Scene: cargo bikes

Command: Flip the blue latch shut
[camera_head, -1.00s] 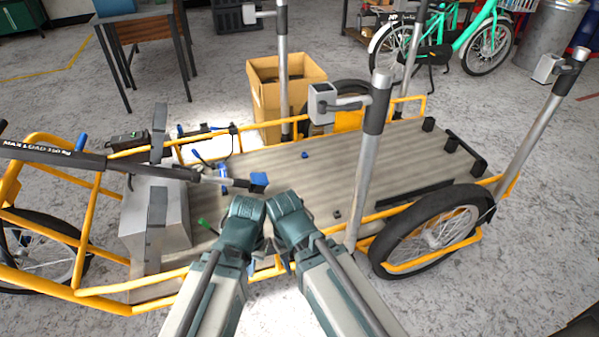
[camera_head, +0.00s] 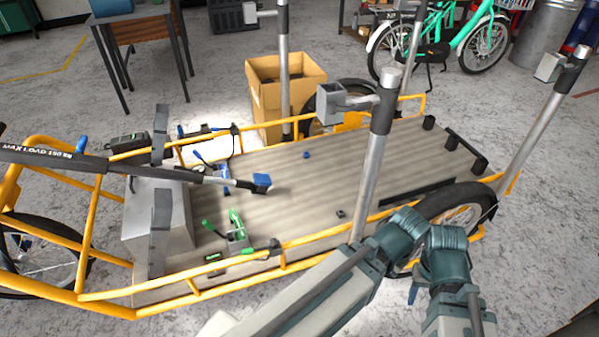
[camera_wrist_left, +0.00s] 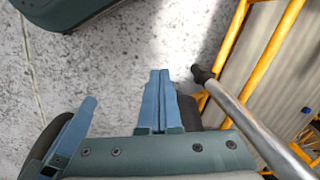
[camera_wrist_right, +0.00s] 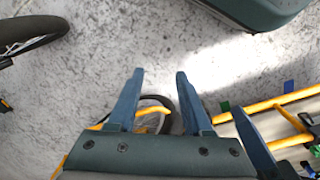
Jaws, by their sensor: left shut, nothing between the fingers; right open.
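A blue latch lever (camera_head: 198,157) shows on the far rail side of the yellow cargo bike, with a blue part (camera_head: 225,172) beside it; its exact position is too small to tell. A blue-tipped dark bar end (camera_head: 262,182) crosses in front of the deck. My left gripper (camera_wrist_left: 158,100) is shut and empty, low beside the bike. My right gripper (camera_wrist_right: 157,88) is open and empty over the floor. In the head view, both gripper bodies are at the near right, by the near wheel and away from the blue latch; their fingertips are mostly hidden.
A green latch (camera_head: 238,225) is on the near rail. Upright silver posts (camera_head: 370,165) stand around the deck (camera_head: 330,185). The near wheel (camera_head: 460,205) is close to my arms. A cardboard box (camera_head: 268,100) stands behind the bike.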

